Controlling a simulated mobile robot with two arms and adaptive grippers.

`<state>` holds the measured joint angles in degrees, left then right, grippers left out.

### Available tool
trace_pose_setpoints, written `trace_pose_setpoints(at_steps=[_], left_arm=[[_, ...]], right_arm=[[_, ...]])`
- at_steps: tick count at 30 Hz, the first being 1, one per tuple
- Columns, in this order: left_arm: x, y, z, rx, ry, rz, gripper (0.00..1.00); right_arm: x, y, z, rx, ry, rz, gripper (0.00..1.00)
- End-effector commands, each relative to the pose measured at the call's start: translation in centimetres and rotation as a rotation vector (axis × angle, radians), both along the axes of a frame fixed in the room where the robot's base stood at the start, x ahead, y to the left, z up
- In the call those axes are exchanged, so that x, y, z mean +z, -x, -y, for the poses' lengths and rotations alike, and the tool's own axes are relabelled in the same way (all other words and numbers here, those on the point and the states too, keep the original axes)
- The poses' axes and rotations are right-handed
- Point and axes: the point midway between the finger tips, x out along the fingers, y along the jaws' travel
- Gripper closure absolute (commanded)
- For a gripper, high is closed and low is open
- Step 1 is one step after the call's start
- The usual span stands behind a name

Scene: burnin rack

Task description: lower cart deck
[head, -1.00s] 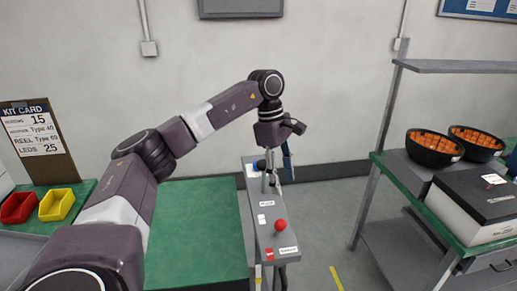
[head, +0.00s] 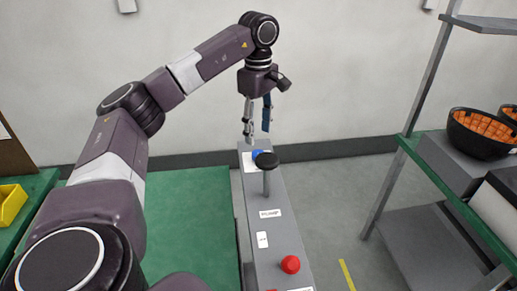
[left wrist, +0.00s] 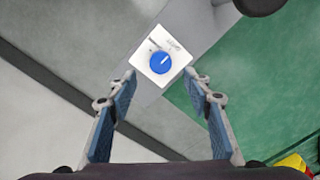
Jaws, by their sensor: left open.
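A narrow grey control console (head: 275,225) runs away from me in the head view. It carries a red button (head: 290,264), a grey lever with a black knob (head: 267,160), and a blue dial (head: 256,155) on a white plate at the far end. The dial shows clearly in the left wrist view (left wrist: 160,62), just beyond and between the fingertips. My left gripper (head: 257,132) is open and empty above the console's far end, apart from the dial. The black knob shows partly in the wrist view (left wrist: 260,4). My right gripper is out of view.
A green-topped surface (head: 195,225) lies left of the console. A grey shelf rack (head: 415,125) stands right, with a black bowl (head: 480,133) of orange parts. A yellow bin (head: 10,204) is at far left. Grey floor lies between console and rack.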

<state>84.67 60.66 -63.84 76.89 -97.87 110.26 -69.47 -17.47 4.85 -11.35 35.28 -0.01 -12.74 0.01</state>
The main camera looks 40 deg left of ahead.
Motion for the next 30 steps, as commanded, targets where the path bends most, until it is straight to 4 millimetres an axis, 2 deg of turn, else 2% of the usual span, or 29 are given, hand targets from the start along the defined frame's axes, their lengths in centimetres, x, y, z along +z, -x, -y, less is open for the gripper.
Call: trace_pose_setpoints(at_steps=[12,17,24,30], left_arm=[[-6.1,0.1,0.0,0.001,0.000,-0.003,0.54],[-7.0,0.1,0.0,0.001,0.000,-0.002,0.54],[-7.1,0.1,0.0,0.001,0.001,0.000,0.54],[-7.1,0.1,0.0,0.001,0.001,0.000,0.76]], right_arm=[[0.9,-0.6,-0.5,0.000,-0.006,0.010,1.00],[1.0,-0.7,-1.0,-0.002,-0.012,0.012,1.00],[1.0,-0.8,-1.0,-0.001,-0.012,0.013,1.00],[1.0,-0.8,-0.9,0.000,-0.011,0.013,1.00]])
